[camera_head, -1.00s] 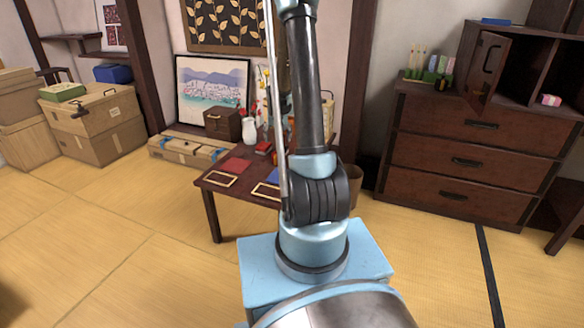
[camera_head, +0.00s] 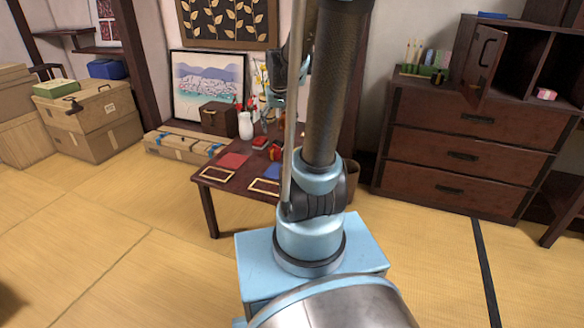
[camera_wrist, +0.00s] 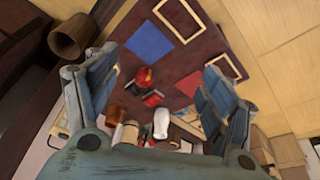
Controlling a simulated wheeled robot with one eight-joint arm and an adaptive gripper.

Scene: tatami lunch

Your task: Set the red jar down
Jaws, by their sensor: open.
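A small red jar (camera_wrist: 145,76) stands on the dark red-brown low table (camera_wrist: 192,52), seen from above in the wrist view. In the head view the red jar (camera_head: 274,154) shows beside my arm, near the table's right half. My gripper (camera_wrist: 158,68) is open and empty, with its two fingers wide apart and the jar below the gap between them. In the head view my gripper (camera_head: 272,98) hangs above the table's back, partly hidden by my arm. A small red and dark item (camera_wrist: 153,97) lies close to the jar.
The table also bears a blue mat (camera_wrist: 149,40), a red mat (camera_head: 234,160), gold frames (camera_head: 217,172) and a white vase (camera_head: 246,126). A brown bin (camera_head: 352,172) stands right of the table. A drawer chest (camera_head: 450,150) is farther right. Open tatami (camera_head: 110,230) lies left.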

